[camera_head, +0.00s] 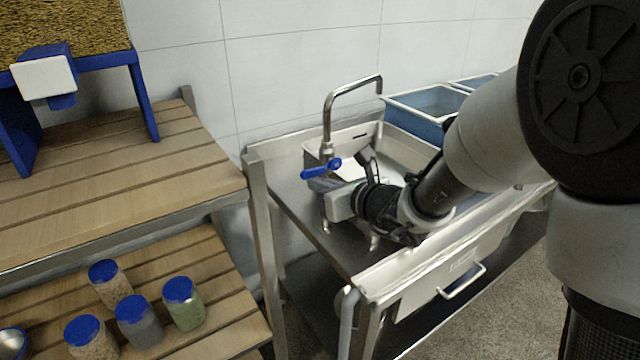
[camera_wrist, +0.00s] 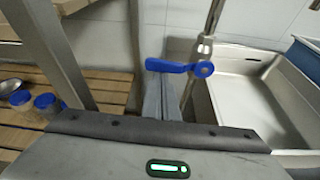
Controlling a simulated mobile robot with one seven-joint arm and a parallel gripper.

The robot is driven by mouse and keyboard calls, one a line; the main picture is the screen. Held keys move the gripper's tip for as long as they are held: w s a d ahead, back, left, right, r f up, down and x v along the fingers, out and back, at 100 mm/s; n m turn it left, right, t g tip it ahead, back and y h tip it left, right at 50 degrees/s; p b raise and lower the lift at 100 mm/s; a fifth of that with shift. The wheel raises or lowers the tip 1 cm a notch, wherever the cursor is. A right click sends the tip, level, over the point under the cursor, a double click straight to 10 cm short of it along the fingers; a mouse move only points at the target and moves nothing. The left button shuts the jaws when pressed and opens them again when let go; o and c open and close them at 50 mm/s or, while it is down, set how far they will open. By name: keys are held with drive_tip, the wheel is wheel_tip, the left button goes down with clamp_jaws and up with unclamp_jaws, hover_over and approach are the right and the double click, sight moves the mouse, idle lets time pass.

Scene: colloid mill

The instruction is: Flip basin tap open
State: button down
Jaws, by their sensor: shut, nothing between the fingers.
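The basin tap (camera_head: 328,122) is a tall chrome spout at the back left of the steel basin (camera_head: 392,165), with a blue lever handle (camera_head: 321,169) at its foot. The lever points to the left in the head view. In the wrist view the blue lever (camera_wrist: 178,67) lies sideways across the chrome pipe, just beyond my fingertips. My gripper (camera_wrist: 170,95) is shut and empty, close to the lever. Whether the fingertips touch it I cannot tell. In the head view my gripper (camera_head: 340,203) is at the left of the basin, its fingers partly hidden.
A wooden slatted shelf (camera_head: 120,190) stands left of the sink, with several blue-lidded jars (camera_head: 183,303) on its lower level. Blue bins (camera_head: 425,108) stand behind right. A tiled wall closes the back.

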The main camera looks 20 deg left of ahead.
sight(311, 169)
wheel_tip(311, 169, up, 3)
drive_tip(key=m+p, duration=0.1)
drive_tip(key=p, duration=0.1)
drive_tip(key=m+g+y+p, duration=0.1)
drive_tip(key=m+p, duration=0.1)
drive_tip(key=p, duration=0.1)
drive_tip(key=shift+w+d+r, duration=0.1)
drive_tip(key=shift+w+r, duration=0.05)
drive_tip(key=w+d+r+m+g+y+p, duration=0.1)
drive_tip(key=w+d+r+m+y+p, duration=0.2)
drive_tip(key=m+p, duration=0.6)
drive_tip(key=r+y+p, duration=0.1)
drive_tip(key=p, duration=0.3)
drive_tip(key=shift+w+d+r+g+p, duration=0.15)
drive_tip(key=shift+w+r+g+p, duration=0.15)
drive_tip(key=shift+w+p, duration=0.1)
drive_tip(key=shift+w+d, duration=0.1)
drive_tip(key=shift+w, duration=0.05)
